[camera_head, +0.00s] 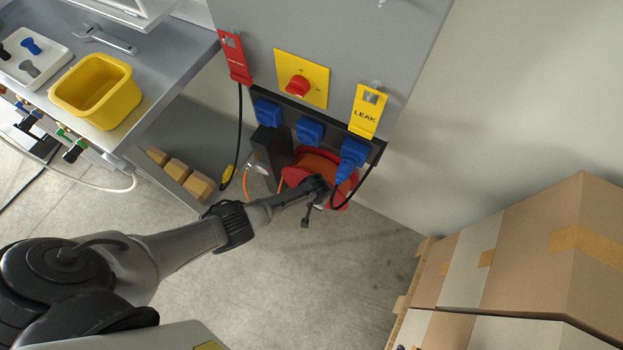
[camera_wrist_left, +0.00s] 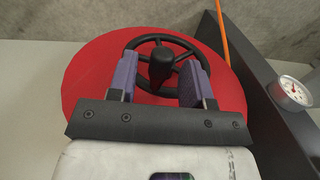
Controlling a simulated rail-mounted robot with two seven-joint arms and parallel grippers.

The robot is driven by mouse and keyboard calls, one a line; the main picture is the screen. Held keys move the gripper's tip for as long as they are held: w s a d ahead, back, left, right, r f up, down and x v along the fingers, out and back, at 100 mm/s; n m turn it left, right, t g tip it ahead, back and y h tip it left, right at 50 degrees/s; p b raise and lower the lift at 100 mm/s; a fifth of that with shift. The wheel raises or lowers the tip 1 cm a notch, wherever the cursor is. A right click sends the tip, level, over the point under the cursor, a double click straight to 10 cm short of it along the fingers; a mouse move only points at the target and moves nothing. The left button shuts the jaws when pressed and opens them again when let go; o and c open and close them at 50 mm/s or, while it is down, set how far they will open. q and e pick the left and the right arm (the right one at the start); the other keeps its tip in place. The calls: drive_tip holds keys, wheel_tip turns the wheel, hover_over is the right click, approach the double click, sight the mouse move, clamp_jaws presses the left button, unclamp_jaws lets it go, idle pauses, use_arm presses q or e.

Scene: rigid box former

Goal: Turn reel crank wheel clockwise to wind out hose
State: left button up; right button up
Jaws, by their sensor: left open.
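The hose reel (camera_head: 312,163) has red flanges with orange hose wound between them, low under the grey cabinet. In the left wrist view its red disc (camera_wrist_left: 90,85) fills the middle. The black spoked crank wheel (camera_wrist_left: 140,45) sits on that disc, with a dark knob (camera_wrist_left: 161,66) standing near its middle. My left gripper (camera_wrist_left: 160,80) is open, its two purple-grey fingers on either side of the knob and overlapping the wheel in the picture. Contact cannot be told. In the head view my left gripper (camera_head: 314,197) is at the reel and hides the wheel. My right gripper is not in view.
A pressure gauge (camera_wrist_left: 293,91) is on a dark panel right of the reel. Orange hose (camera_wrist_left: 223,35) runs beside it. Blue sockets (camera_head: 309,131), a LEAK tag (camera_head: 366,112) and a hanging black cable are above. Cardboard boxes (camera_head: 520,250) stand at right; a workbench (camera_head: 165,60) is at left.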

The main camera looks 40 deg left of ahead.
use_arm(q)
drive_tip(key=r+p, duration=0.1)
drive_tip(key=r, duration=0.1)
drive_tip(key=r+p, duration=0.3)
drive_tip(key=r, duration=0.1)
drive_tip(key=shift+d+p, duration=0.3)
drive_tip(key=shift+d, duration=0.05)
drive_tip(key=shift+d+r+p, duration=0.1)
drive_tip(key=shift+r+p, duration=0.4)
drive_tip(key=shift+r, duration=0.2)
